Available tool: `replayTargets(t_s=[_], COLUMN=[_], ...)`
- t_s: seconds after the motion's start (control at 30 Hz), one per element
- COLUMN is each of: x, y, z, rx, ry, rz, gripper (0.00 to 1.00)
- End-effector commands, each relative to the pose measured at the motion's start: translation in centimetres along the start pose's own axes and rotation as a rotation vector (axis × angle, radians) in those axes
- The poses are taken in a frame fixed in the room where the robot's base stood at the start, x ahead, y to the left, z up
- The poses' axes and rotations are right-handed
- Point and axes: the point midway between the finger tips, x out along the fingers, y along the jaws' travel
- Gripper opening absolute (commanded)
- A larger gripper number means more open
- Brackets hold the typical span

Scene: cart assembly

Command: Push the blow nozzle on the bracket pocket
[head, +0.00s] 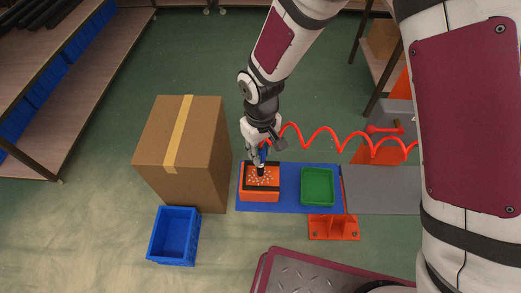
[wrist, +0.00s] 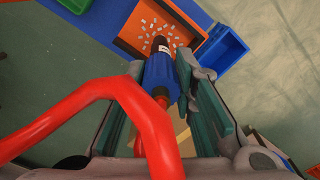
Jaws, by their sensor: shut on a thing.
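The blow nozzle (head: 263,154) has a blue body and a black tip, with a red coiled hose (head: 330,141) running from it. It also shows in the wrist view (wrist: 161,75), between my gripper's fingers. My gripper (head: 260,148) is shut on the blue body and points down. The orange bracket (head: 259,195) sits on the blue mat (head: 295,206), with pale chips scattered in its pocket. The black tip is over the chips at the pocket; whether it touches the bottom I cannot tell. The wrist view shows the orange bracket (wrist: 128,38) beyond the tip.
A green tray (head: 317,187) is on the mat to the right. A tall cardboard box (head: 165,145) stands close left of the mat, with a blue bin (head: 173,237) in front. An orange foot (head: 333,228) juts out below the mat. Open green floor is at the left.

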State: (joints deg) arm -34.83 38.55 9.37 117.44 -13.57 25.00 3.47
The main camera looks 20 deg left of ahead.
Motion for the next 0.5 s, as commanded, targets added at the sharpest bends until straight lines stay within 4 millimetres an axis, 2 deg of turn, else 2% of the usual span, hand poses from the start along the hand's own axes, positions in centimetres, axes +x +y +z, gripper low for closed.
replayTargets(t_s=[0.5], x=[0.84], y=[0.00], z=[0.01], rx=[0.000], ry=[-0.001], rz=[0.000], gripper=[0.00])
